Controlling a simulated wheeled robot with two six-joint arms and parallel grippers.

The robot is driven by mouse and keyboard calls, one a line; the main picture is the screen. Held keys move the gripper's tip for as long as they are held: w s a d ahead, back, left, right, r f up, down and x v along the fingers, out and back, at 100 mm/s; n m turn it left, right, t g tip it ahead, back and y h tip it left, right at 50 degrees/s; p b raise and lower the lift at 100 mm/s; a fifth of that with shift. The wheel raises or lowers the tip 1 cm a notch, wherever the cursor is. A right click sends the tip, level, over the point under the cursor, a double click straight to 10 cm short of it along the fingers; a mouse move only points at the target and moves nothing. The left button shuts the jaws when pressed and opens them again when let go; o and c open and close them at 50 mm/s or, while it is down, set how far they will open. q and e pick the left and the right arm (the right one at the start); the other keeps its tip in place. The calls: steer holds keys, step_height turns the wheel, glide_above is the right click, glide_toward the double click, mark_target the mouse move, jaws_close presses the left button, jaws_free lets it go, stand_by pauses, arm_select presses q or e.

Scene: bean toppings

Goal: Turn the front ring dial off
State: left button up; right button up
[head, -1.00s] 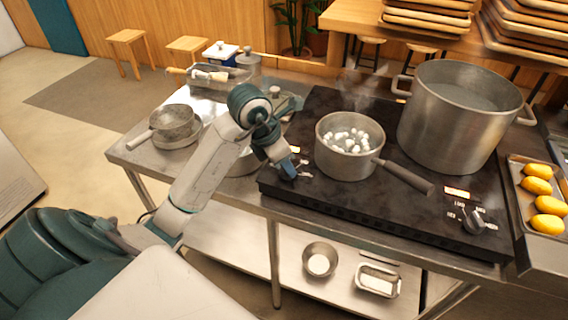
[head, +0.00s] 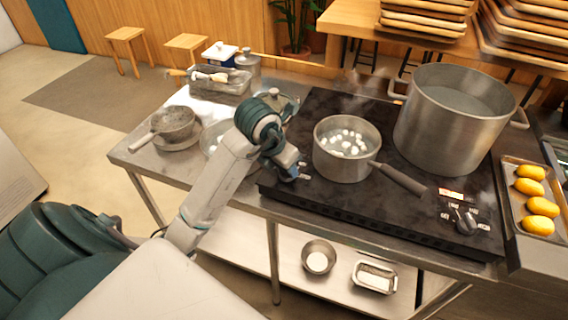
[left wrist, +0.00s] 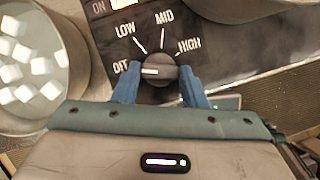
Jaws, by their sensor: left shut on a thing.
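The front ring dial (left wrist: 158,72) is a dark round knob with a white mark, in the left wrist view. OFF, LOW, MID and HIGH are printed around it. The white mark points left, toward OFF. My left gripper (left wrist: 160,84) is shut on the dial, one blue finger on each side. In the head view my left gripper (head: 297,172) is at the cooktop's (head: 330,210) front left corner, and the dial is mostly hidden there. My right gripper is not in view.
A saucepan (head: 342,165) with white cubes stands close right of my left gripper, its handle pointing front right. A large pot (head: 450,120) stands behind it. Another dial (head: 464,219) is at the cooktop's front right. A tray with yellow food (head: 537,206) lies right.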

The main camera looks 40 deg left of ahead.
arm_select(q)
steer(key=o, duration=1)
steer(key=shift+s+r+p, duration=0.1)
steer(key=shift+r+p, duration=0.3)
steer(key=shift+r, duration=0.1)
steer(key=p+v, duration=0.7)
steer(key=v, duration=0.3)
steer(key=shift+p, duration=0.35)
steer(key=shift+f, duration=0.15)
